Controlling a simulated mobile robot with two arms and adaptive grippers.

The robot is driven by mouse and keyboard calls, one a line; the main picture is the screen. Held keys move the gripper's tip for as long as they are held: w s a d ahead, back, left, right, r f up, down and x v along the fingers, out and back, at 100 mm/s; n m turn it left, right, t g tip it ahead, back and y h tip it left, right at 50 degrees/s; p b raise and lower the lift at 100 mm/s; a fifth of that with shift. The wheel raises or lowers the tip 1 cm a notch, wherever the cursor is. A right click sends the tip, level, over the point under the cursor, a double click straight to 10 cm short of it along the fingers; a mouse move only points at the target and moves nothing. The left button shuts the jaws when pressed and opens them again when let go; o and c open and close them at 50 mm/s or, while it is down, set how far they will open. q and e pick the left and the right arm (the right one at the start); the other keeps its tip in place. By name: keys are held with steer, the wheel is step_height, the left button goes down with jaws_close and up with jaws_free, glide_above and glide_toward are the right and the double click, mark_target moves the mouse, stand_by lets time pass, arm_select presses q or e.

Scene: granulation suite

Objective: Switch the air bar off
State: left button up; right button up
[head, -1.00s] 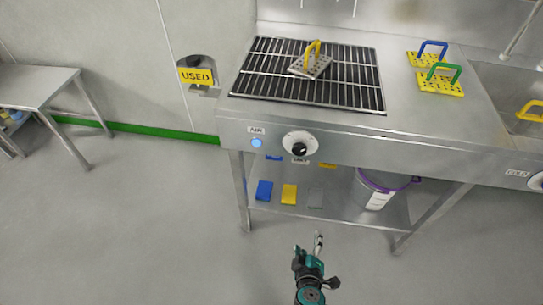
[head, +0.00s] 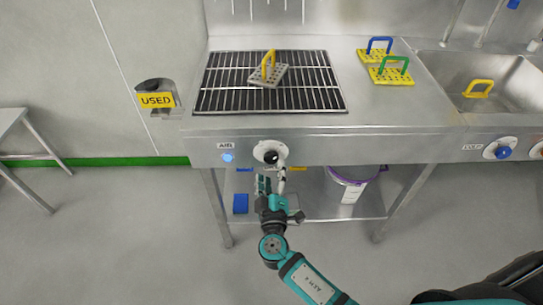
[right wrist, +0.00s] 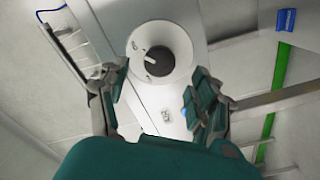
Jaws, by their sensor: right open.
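The air control is a black knob (head: 271,157) on a round white dial (head: 259,149) on the bench's front panel. To its left are the AIR label (head: 225,146) and a blue light (head: 227,157) that looks lit. My right gripper (head: 273,177) is just below and in front of the knob, fingers open. In the right wrist view the white dial (right wrist: 177,45) and its knob (right wrist: 158,61) show beyond the open fingers of my right gripper (right wrist: 161,75), with nothing between them. Whether a finger touches the dial cannot be told. My left gripper is not in view.
A black grate (head: 320,85) with a yellow-handled plate (head: 267,72) lies on the bench. Other handled plates (head: 392,74) and a sink (head: 505,75) are to the right. A USED holder (head: 156,100) hangs at left. A purple-rimmed bucket (head: 349,190) stands on the lower shelf.

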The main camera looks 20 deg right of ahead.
mark_target(272, 161)
steer(key=x, duration=0.6)
steer(key=shift+f+p, duration=0.1)
steer(key=shift+p, duration=0.2)
steer(key=shift+s, duration=0.1)
steer(key=shift+c, duration=0.5)
steer(key=c, duration=1.1)
